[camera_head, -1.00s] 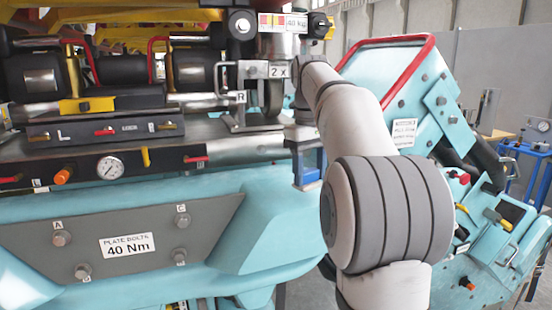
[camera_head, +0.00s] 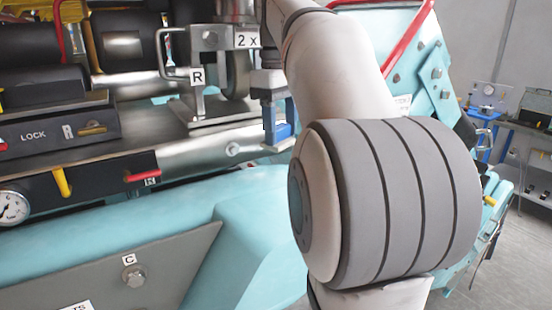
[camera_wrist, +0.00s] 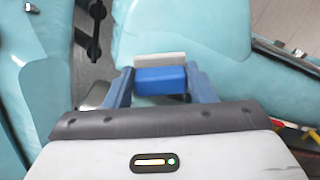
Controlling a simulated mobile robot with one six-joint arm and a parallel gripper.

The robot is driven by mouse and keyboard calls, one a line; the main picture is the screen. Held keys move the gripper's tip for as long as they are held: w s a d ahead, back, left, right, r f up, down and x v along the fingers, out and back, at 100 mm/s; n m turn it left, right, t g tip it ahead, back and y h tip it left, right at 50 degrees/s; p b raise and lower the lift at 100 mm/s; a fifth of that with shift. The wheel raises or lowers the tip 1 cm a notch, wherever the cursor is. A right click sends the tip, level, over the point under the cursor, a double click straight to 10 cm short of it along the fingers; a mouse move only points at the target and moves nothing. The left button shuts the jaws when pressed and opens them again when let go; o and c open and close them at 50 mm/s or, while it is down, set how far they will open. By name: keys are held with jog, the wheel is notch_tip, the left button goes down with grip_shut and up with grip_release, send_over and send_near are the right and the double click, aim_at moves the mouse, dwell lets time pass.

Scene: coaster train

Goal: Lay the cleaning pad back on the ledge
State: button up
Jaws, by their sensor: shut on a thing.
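The cleaning pad, a blue block (camera_wrist: 160,80) with a pale layer along its far side, sits between the two blue fingers of my gripper (camera_wrist: 161,86) in the wrist view. The gripper is shut on it. In the head view my gripper (camera_head: 281,122) hangs at the right end of the train's metal plate, partly behind my arm. Blue shows at its tip there, but pad and fingers are hard to tell apart. Below the pad in the wrist view are teal body panels (camera_wrist: 190,40) and grey floor. I cannot tell which surface is the ledge.
A teal housing with a red rail (camera_head: 412,45) rises to the right. A grey workbench (camera_head: 530,140) stands farther back.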

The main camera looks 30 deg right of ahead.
aim_at(281, 141)
jog(key=shift+w+f, duration=0.1)
jog(key=shift+f, duration=2.9)
jog(key=shift+f, duration=0.1)
jog(key=o, duration=1.3)
notch_tip(281, 141, up, 12)
jog(key=shift+w+a+r+p, duration=0.1)
jog(key=shift+r+p, duration=0.05)
jog(key=shift+p, duration=0.9)
